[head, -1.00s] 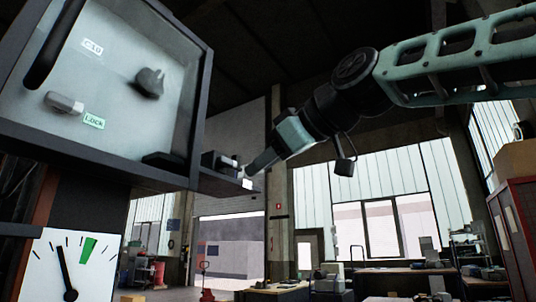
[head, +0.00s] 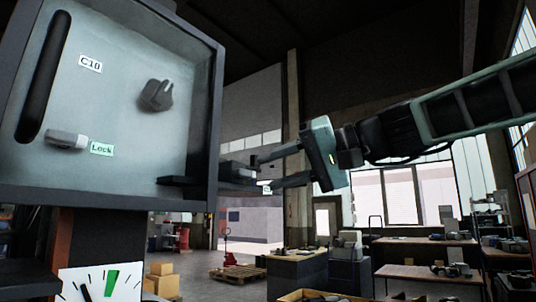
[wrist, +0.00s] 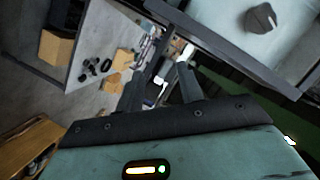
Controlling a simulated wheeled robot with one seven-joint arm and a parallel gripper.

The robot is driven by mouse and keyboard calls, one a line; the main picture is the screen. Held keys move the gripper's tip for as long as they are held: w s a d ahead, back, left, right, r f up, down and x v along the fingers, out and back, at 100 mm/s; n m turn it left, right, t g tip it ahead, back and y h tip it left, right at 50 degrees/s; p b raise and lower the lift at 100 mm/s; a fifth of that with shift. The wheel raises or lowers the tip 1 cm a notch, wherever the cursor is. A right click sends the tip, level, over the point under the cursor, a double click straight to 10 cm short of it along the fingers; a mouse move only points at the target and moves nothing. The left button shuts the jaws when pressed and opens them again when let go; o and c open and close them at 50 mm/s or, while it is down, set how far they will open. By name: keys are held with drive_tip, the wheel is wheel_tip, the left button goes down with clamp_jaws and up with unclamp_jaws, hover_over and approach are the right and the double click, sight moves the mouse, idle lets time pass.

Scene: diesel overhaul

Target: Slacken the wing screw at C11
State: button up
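The front panel (head: 120,130) carries a label C10 (head: 90,63), a dark winged knob (head: 156,95), and a grey handle (head: 67,139) beside a green Lock label (head: 102,149). A small dark fixture (head: 236,171) juts from the cabinet's right side, with a small white tag near it, too small to read. No C11 label is legible. My gripper (head: 264,173) is open, its fingers pointing left at this fixture, one above the other. In the wrist view, a pale piece (wrist: 182,66) shows around the fingers (wrist: 160,92); whether they touch it I cannot tell.
The cabinet's dark frame (head: 208,110) stands close to the fingertips. A dial gauge (head: 105,285) is below it. Workbenches (head: 425,240), a pallet (head: 238,273) and boxes (head: 162,280) stand farther off. Open air surrounds my arm on the right.

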sight(248, 173)
drive_tip(key=shift+w+a+m+y+b, duration=0.3)
drive_tip(key=shift+m+y+b, duration=0.2)
drive_tip(key=shift+m+b, duration=0.5)
drive_tip(key=shift+w+a+m+y+b, duration=0.2)
drive_tip(key=shift+a+m+y+b, duration=0.25)
drive_tip(key=shift+m, duration=0.9)
drive_tip(key=shift+w+a+m+y+b, duration=0.25)
drive_tip(key=shift+m+y+b, duration=0.3)
drive_tip(key=shift+m+b, duration=0.5)
drive_tip(key=shift+f, duration=0.1)
drive_tip(key=shift+w+a, duration=0.1)
drive_tip(key=shift+a, duration=0.1)
drive_tip(key=shift+w+a, duration=1.1)
drive_tip(key=shift+a, duration=0.2)
